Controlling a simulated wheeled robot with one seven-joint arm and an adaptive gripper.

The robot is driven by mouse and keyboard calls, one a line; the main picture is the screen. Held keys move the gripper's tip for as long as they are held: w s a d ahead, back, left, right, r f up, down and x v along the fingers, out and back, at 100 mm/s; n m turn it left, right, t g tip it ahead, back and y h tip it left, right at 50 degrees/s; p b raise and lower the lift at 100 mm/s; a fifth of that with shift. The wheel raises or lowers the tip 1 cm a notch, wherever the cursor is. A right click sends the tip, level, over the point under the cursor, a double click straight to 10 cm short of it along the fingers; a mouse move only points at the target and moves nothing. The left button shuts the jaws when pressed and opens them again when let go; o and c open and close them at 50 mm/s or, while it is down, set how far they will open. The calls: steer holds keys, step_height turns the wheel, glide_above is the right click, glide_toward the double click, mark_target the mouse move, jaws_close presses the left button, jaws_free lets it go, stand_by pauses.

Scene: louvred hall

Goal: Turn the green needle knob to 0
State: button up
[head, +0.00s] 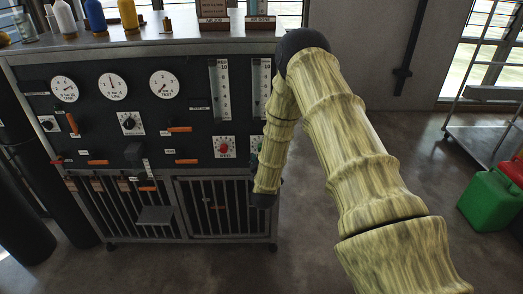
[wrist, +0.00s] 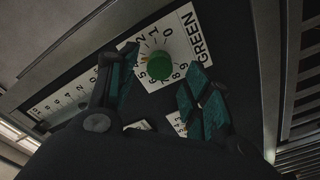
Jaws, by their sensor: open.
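The green needle knob (wrist: 160,66) shows in the wrist view on a white numbered dial plate (wrist: 190,35) labelled GREEN. Digits run around it, with the 0 above the knob in the picture. I cannot make out clearly which digit the knob points at. My gripper (wrist: 163,72) is open, with one dark teal finger to the left of the knob and one to its right. The knob shows between the fingers; whether they touch it I cannot tell. In the head view my arm hides most of the green knob's place, and the gripper itself is not clear.
The dark panel (head: 130,130) carries a red knob (head: 223,147) left of my arm, several orange-handled levers, three round gauges and two upright tube meters (head: 220,90). Bottles (head: 95,14) stand on the top. A green can (head: 490,200) and a trolley are at the right.

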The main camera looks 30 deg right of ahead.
steer(key=shift+x, duration=1.35)
steer(key=shift+w, duration=0.15)
steer(key=shift+w+d+b, duration=0.4)
steer(key=shift+w+d, duration=0.05)
steer(key=shift+w, duration=0.15)
jaws_close()
